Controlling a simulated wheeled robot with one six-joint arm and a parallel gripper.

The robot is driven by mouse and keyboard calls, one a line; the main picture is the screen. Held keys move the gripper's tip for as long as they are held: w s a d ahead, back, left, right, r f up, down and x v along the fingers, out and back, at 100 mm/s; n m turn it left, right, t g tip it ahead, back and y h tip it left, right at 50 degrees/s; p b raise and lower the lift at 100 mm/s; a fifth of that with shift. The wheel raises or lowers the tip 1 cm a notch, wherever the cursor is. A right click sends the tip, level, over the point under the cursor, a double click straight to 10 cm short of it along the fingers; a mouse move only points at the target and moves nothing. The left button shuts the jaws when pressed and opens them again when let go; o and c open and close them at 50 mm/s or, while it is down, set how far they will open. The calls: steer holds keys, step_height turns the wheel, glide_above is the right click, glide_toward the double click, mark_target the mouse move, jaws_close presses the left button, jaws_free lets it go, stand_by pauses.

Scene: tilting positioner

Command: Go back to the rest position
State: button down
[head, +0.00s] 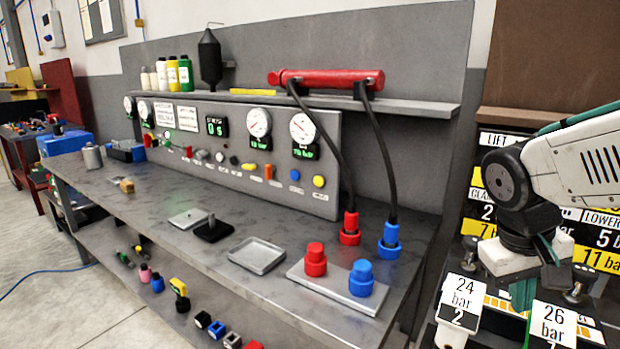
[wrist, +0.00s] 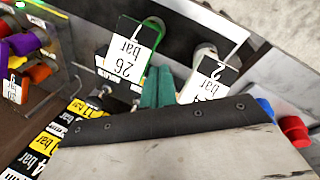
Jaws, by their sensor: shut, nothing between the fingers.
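My gripper (head: 523,294) is at the right of the head view, with its green fingers pointing down. They are shut together with nothing between them. The fingers sit between a white 24 bar tag (head: 463,300) and a white 26 bar tag (head: 553,323). In the wrist view the green fingers (wrist: 157,88) also show closed, with the 26 bar tag (wrist: 131,50) on their left and the other tag (wrist: 208,80) on their right. I cannot tell whether the fingers touch either tag.
The grey workbench (head: 130,205) carries a gauge panel (head: 225,165), a metal tray (head: 257,256) and a plate with red (head: 316,260) and blue (head: 361,278) couplings. Hoses hang from a red cylinder (head: 326,79) on the shelf. Label boards (head: 600,240) stand behind my arm.

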steer(key=s+a+r+t+y, duration=0.1)
steer(key=s+a+y, duration=0.2)
steer(key=s, duration=0.8)
steer(key=shift+a+r, duration=0.2)
steer(key=shift+a, duration=1)
steer(key=shift+s+d, duration=0.1)
steer(key=shift+d, duration=0.05)
stand_by(1.0)
